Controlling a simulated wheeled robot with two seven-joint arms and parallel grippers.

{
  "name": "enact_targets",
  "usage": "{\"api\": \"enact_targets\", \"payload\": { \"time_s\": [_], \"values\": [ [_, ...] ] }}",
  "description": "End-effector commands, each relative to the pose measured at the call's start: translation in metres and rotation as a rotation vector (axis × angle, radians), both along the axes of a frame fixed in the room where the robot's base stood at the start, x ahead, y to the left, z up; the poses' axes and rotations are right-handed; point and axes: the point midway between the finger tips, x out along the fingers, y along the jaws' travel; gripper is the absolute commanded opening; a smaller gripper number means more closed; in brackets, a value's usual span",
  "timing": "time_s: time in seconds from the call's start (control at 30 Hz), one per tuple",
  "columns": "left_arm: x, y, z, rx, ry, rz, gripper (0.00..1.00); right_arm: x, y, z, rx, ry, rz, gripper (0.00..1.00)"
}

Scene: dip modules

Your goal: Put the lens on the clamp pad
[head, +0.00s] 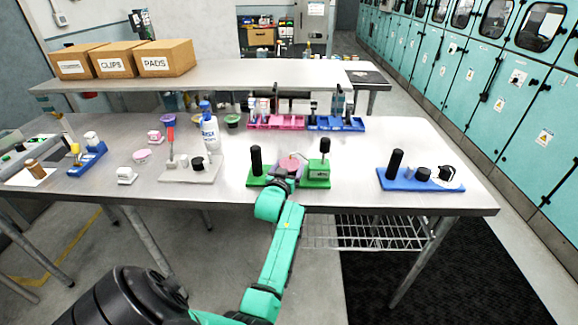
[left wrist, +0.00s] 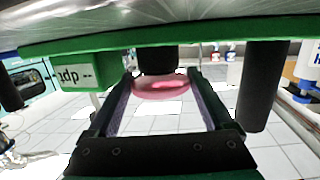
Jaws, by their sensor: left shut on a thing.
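The lens (left wrist: 162,88) is a pink, see-through disc between the fingers of my left gripper (left wrist: 162,82) in the left wrist view. It also shows in the head view (head: 291,163) over the green module (head: 317,182). My left gripper (head: 287,170) is shut on the lens. A black round pad (left wrist: 158,60), which looks like the clamp pad, is right at the lens on the green base; I cannot tell whether they touch. The module has a black post (head: 256,160) at left and a labelled green box (left wrist: 82,76). My right gripper is not in view.
A blue module (head: 420,180) with black parts stands at right. A grey base (head: 190,174), a white bottle (head: 210,133) and a pink disc (head: 142,155) are at left. Pink (head: 275,124) and blue (head: 336,125) racks stand behind. The table is clear between the green and blue modules.

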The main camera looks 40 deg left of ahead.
Motion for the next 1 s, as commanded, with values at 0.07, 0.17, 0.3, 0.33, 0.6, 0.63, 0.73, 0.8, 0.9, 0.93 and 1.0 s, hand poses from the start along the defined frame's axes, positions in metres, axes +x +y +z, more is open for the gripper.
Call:
{"api": "enact_targets", "payload": {
  "time_s": [0.07, 0.17, 0.3, 0.33, 0.6, 0.63, 0.73, 0.8, 0.9, 0.93, 1.0],
  "values": [
    [0.0, 0.0, -0.001, 0.0, -0.001, 0.0, 0.33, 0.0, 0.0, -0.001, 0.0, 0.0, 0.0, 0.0],
    [0.0, 0.0, -0.005, 0.0, 0.0, 0.0, 0.33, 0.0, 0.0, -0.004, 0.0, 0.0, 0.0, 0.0],
    [0.0, 0.0, -0.009, 0.0, 0.0, 0.0, 0.33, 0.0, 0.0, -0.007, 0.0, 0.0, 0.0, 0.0],
    [0.0, 0.0, -0.01, 0.0, 0.0, 0.0, 0.33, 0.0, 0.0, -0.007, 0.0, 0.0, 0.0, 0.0],
    [0.0, 0.0, -0.01, 0.0, 0.0, 0.0, 1.0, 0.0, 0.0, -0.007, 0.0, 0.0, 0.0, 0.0],
    [0.0, 0.0, -0.009, 0.0, 0.0, 0.0, 1.0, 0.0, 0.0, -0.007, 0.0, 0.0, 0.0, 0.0],
    [0.0, 0.0, -0.008, 0.001, 0.0, 0.0, 1.0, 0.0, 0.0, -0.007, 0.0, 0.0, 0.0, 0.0],
    [0.0, 0.0, -0.005, 0.001, 0.0, 0.0, 1.0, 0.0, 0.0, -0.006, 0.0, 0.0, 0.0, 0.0],
    [0.0, 0.0, -0.002, 0.001, -0.001, -0.001, 1.0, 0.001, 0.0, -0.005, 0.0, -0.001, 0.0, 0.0],
    [0.001, 0.0, -0.001, 0.001, -0.001, -0.001, 1.0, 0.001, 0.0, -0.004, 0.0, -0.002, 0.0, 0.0],
    [0.001, 0.001, 0.0, 0.002, 0.0, -0.002, 1.0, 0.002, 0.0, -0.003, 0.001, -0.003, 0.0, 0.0]
  ]
}}
